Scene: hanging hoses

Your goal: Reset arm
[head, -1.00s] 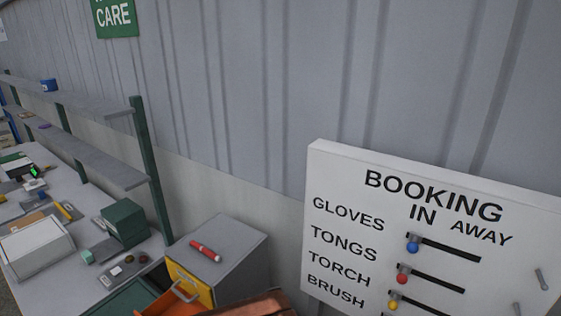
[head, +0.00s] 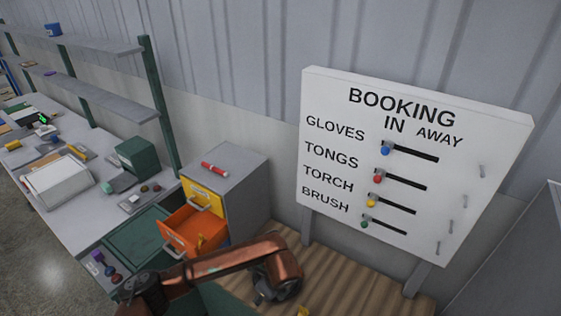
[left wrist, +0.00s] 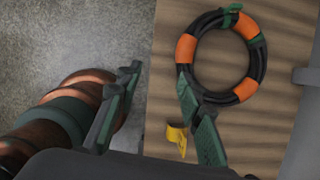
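A copper-coloured arm of mine (head: 235,259) crosses the bottom of the head view. Its gripper cannot be made out there. In the left wrist view my left gripper (left wrist: 159,72) has its two green fingers spread wide with nothing between them. A coiled black hose with orange bands and green fittings (left wrist: 252,72) lies beyond the right finger, over a wooden slatted surface (left wrist: 165,40). The right finger overlaps the hose in the picture; I cannot tell whether they touch. A yellow tag (left wrist: 177,139) shows beside that finger. My right gripper is not seen.
A white booking board (head: 340,235) with coloured sliders stands at the right. A grey cabinet (head: 245,195) has an open orange drawer (head: 190,222) and a red torch-like cylinder (head: 214,169) on top. A cluttered bench (head: 80,215) is at the left, with shelves above.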

